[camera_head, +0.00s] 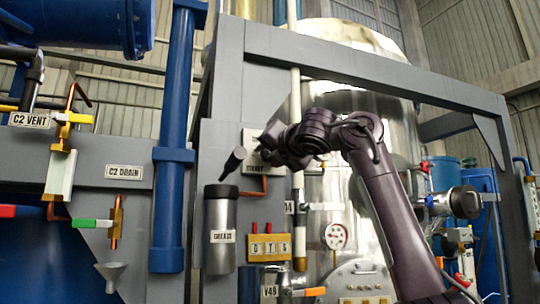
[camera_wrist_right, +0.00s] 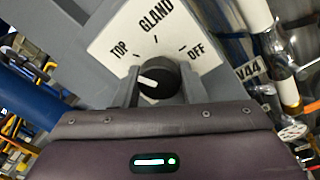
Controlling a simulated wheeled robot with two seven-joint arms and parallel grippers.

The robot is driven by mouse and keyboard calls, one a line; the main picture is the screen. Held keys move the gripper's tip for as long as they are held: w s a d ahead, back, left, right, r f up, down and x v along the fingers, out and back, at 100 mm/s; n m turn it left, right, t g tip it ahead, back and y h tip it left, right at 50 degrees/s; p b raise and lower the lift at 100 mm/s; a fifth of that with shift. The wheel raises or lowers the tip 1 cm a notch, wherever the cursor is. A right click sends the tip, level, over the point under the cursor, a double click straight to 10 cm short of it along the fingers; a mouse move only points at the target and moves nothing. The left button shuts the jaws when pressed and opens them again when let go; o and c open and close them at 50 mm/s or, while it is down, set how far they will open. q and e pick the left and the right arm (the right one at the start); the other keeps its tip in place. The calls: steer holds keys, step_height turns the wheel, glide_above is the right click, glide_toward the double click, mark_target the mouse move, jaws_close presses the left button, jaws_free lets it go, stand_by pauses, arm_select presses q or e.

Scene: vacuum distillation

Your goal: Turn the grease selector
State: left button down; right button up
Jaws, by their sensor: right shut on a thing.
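The grease selector is a black round knob (camera_wrist_right: 160,72) with a white pointer mark, on a white plate (camera_wrist_right: 112,42) marked TOP, GLAND and OFF. In the right wrist view the pointer aims left, on the TOP side. My right gripper (camera_wrist_right: 158,88) has a finger on each side of the knob and is shut on it. In the head view the right gripper (camera_head: 268,150) is at the white selector plate (camera_head: 250,137) on the grey panel and hides the knob. My left gripper is in neither view.
A grey cylinder labelled GREASE (camera_head: 220,250), with a dark slanted handle (camera_head: 233,161), stands just left below the selector. A yellow block (camera_head: 270,247) with red levers is below. A pale vertical pipe (camera_head: 296,120) runs close to the right. A blue pipe (camera_head: 173,210) stands left.

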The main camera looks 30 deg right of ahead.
steer(key=m, duration=0.3)
steer(key=shift+m, duration=0.4)
steer(key=m, duration=0.4)
steer(key=shift+a+t, duration=0.1)
steer(key=shift+t, duration=0.3)
steer(key=m+h, duration=0.1)
steer(key=m, duration=0.2)
steer(key=shift+m, duration=0.4)
steer(key=m, duration=0.4)
steer(key=shift+b, duration=0.4)
steer(key=m+h, duration=0.1)
steer(key=m, duration=0.3)
steer(key=shift+m, duration=0.4)
steer(key=shift+m+h, duration=0.3)
steer(key=shift+m, duration=1.8)
steer(key=shift+g, duration=0.3)
steer(key=o, duration=1)
steer(key=shift+r, duration=0.1)
steer(key=shift+c, duration=0.2)
